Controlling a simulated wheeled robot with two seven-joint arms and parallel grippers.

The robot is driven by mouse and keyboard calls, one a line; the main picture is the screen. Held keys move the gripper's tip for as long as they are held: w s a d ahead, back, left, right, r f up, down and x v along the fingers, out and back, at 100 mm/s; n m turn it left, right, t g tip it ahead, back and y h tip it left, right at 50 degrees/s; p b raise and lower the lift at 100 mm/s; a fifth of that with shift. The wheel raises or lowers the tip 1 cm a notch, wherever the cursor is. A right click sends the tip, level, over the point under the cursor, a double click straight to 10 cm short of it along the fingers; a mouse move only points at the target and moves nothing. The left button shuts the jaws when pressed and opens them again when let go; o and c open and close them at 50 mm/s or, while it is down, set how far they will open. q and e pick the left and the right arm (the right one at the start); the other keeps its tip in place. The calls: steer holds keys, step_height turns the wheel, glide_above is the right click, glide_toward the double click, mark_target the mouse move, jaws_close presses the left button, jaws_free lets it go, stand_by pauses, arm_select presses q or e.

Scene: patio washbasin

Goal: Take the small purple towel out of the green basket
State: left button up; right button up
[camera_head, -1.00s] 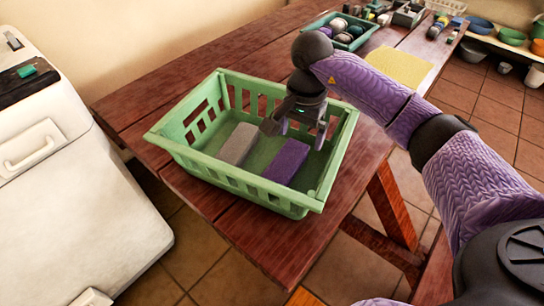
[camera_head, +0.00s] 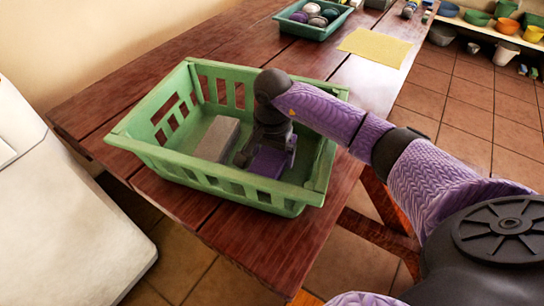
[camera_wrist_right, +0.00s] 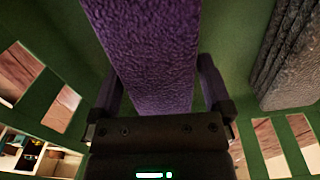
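The green basket (camera_head: 122,134) stands on the wooden table. The small purple towel (camera_head: 268,163) lies inside it on the right, partly hidden under my right gripper. My right gripper (camera_head: 266,153) is down inside the basket, pointing downward over the towel. In the right wrist view, the purple towel (camera_wrist_right: 150,50) runs between the two fingers of the right gripper (camera_wrist_right: 158,85). The fingers are apart, one on each side of it; a small gap shows at the right finger. My left gripper is not in view.
A grey folded towel (camera_head: 217,138) lies in the basket left of the purple one; it also shows in the right wrist view (camera_wrist_right: 290,55). The slotted basket walls surround the gripper. A yellow cloth (camera_head: 375,46) and a teal crate (camera_head: 312,28) with rolled items lie farther back.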

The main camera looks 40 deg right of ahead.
steer(key=c, duration=1)
